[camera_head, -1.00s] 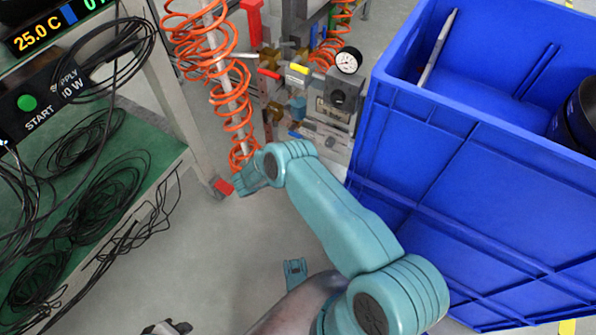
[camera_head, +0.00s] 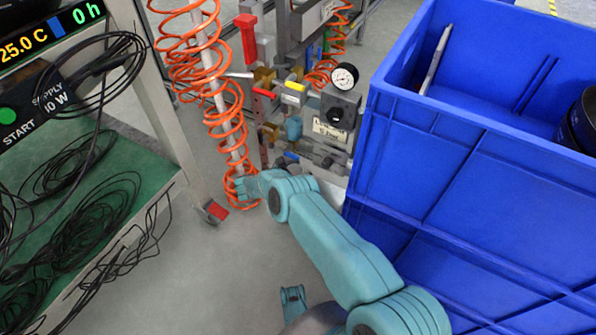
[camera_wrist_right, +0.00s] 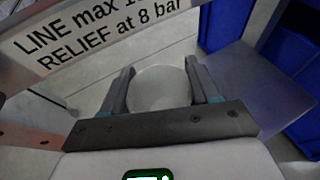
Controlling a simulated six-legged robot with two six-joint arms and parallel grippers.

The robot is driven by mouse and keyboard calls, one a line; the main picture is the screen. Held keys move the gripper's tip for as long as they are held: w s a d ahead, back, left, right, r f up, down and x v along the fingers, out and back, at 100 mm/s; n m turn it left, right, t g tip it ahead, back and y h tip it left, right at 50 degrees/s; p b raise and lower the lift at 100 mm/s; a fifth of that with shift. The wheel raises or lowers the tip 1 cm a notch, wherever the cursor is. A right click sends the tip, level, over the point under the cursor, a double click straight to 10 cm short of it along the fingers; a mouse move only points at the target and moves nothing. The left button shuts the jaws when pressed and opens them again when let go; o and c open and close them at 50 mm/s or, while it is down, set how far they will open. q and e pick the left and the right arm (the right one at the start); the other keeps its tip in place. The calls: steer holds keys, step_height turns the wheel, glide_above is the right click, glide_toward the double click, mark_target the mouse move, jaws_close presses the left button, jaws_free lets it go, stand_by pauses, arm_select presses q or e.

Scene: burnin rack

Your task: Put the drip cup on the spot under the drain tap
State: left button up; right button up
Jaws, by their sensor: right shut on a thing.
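My right gripper (camera_wrist_right: 160,88) is shut on a pale round cup, the drip cup (camera_wrist_right: 158,90), with one dark finger on each side of it in the right wrist view. In the head view the right arm reaches to the foot of the valve rack (camera_head: 325,115); its far end (camera_head: 255,187) is beside the orange coil, and the cup cannot be made out there. The rack carries several coloured handles, but I cannot tell which is the drain tap. The spot under it is not visible.
A blue crate (camera_head: 440,150) stands close on the right of the arm. An orange coiled hose (camera_head: 225,130) hangs left of the rack. A bench with black cables (camera_head: 75,200) is at the left. A label plate (camera_wrist_right: 95,35) is close to the gripper.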

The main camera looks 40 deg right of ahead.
steer(key=shift+f, duration=0.5)
stand_by(0.4)
steer(key=o, duration=1.1)
arm_select(q)
steer(key=r+p, duration=0.1)
steer(key=s+r+p, duration=0.1)
steer(key=s+r+g+p, duration=0.1)
steer(key=shift+s+d, duration=0.2)
steer(key=shift+d, duration=0.05)
arm_select(e)
steer(key=v, duration=1.6)
steer(key=shift+w+a+r, duration=0.1)
steer(key=shift+a, duration=0.05)
